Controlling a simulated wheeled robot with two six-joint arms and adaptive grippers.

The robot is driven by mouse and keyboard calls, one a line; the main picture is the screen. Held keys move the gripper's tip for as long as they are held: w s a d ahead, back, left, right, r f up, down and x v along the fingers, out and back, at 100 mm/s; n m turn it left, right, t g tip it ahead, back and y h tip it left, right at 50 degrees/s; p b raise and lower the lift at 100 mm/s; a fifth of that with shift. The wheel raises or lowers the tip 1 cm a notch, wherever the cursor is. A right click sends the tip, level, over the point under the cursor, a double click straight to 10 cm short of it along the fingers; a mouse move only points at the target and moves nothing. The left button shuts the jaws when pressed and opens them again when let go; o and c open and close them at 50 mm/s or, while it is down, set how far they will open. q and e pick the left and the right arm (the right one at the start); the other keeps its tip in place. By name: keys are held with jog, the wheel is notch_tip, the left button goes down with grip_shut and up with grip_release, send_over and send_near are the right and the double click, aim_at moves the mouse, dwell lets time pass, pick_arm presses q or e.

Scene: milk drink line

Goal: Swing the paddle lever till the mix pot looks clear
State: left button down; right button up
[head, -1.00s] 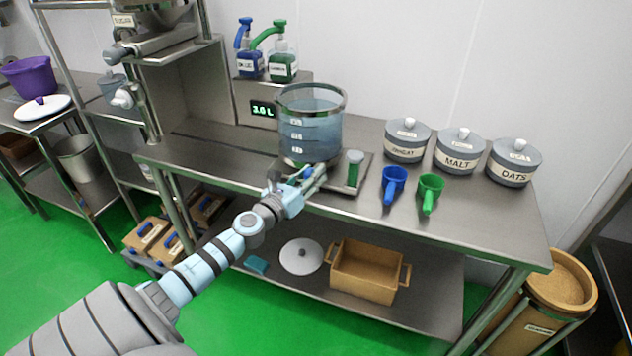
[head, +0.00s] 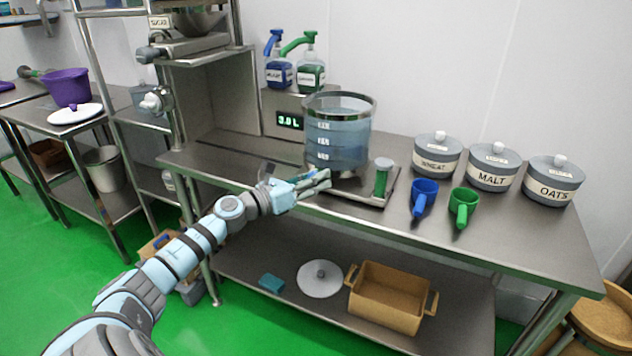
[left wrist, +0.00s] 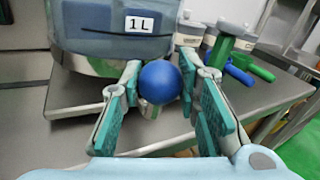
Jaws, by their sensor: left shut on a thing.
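The mix pot (head: 338,112) is a see-through vessel holding bluish-grey liquid on a metal stand on the steel table. Its lower wall, with a "1 L" label, shows in the left wrist view (left wrist: 90,18). The paddle lever's round blue knob (left wrist: 160,82) sits below the pot's front. My left gripper (head: 322,182) reaches in from the left, just below the pot. In the left wrist view its teal-padded fingers (left wrist: 160,100) are shut on the knob from both sides. The lever's shaft is hidden behind the knob. My right gripper is out of view.
A green-handled part (head: 382,180) stands right of the pot. A blue scoop (head: 423,197) and a green scoop (head: 462,206) lie farther right, before lidded wheat (head: 436,157), malt (head: 491,168) and oats (head: 553,182) pots. A display (head: 290,121) behind reads 3.0 L.

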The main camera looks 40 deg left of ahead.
aim_at(315, 141)
pick_arm(q)
jog(key=c, duration=1.2)
grip_release()
notch_tip(315, 141, up, 10)
